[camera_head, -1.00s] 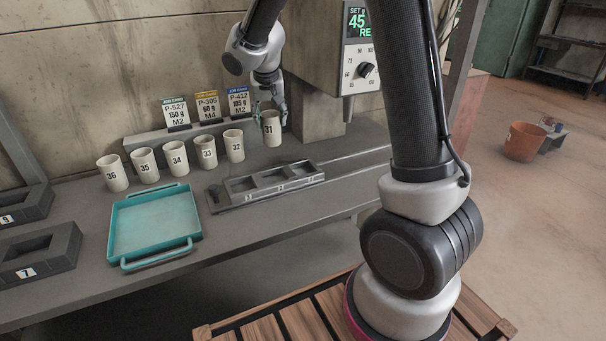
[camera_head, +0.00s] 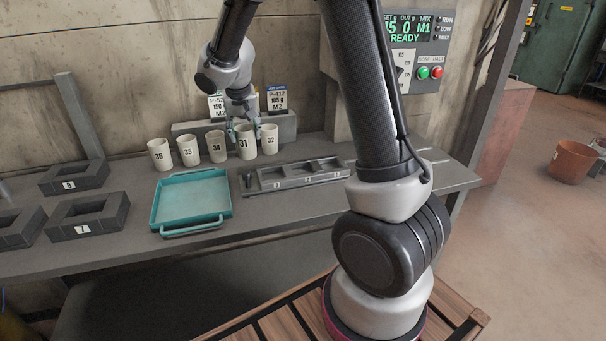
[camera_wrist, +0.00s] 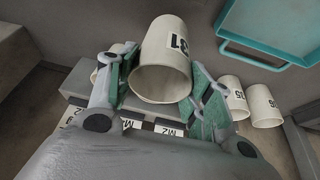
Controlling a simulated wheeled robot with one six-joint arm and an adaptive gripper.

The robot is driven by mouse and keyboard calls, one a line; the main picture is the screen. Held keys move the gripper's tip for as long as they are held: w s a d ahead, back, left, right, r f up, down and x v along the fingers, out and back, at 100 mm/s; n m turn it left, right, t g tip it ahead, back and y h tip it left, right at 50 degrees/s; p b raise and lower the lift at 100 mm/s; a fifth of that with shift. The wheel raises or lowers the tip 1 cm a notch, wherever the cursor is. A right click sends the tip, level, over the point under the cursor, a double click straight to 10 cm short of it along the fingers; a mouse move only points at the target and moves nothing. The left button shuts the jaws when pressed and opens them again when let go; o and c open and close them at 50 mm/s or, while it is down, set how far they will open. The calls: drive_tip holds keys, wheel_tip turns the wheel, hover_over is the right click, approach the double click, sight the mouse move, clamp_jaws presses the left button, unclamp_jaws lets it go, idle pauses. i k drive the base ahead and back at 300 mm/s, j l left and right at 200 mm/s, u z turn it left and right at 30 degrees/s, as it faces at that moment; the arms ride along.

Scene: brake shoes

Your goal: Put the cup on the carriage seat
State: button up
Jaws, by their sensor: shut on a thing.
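My gripper (camera_head: 243,124) is shut on the pale cup marked 31 (camera_head: 245,145), one finger on each side. The wrist view shows the cup (camera_wrist: 163,72) between the green-padded fingers, its open mouth facing the camera. In the head view it is upright, in front of the cup row, between cups 34 (camera_head: 217,148) and 32 (camera_head: 269,140). It hides cup 33. I cannot tell its exact height above the bench. A grey fixture with three square recesses (camera_head: 265,185) lies in front and to the right; I cannot tell whether it holds the carriage seat.
Cups 35 (camera_head: 188,153) and 36 (camera_head: 160,156) stand to the left. A teal tray (camera_head: 164,209) lies in front of the row. Dark recessed blocks (camera_head: 92,229) stand at left. Job cards (camera_head: 277,97) and a control box (camera_head: 431,84) are behind.

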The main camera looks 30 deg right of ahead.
sight(330, 168)
drive_tip(key=u, duration=0.45)
drive_tip(key=k+u, duration=0.1)
drive_tip(key=u, duration=0.8)
drive_tip(key=k+u, duration=0.1)
drive_tip(key=u, duration=0.35)
drive_tip(key=j+u, duration=0.1)
drive_tip(key=u, duration=0.8)
drive_tip(key=k+j+u, duration=0.1)
drive_tip(key=u, duration=0.35)
drive_tip(key=j+u, duration=0.15)
drive_tip(key=u, duration=0.3)
drive_tip(key=j+z, duration=0.1)
drive_tip(key=z, duration=0.9)
drive_tip(key=j+z, duration=0.15)
drive_tip(key=z, duration=0.9)
drive_tip(key=k+j+z, duration=0.1)
drive_tip(key=z, duration=0.9)
drive_tip(key=k+z, duration=0.1)
drive_tip(key=z, duration=0.95)
drive_tip(key=k+j, duration=0.05)
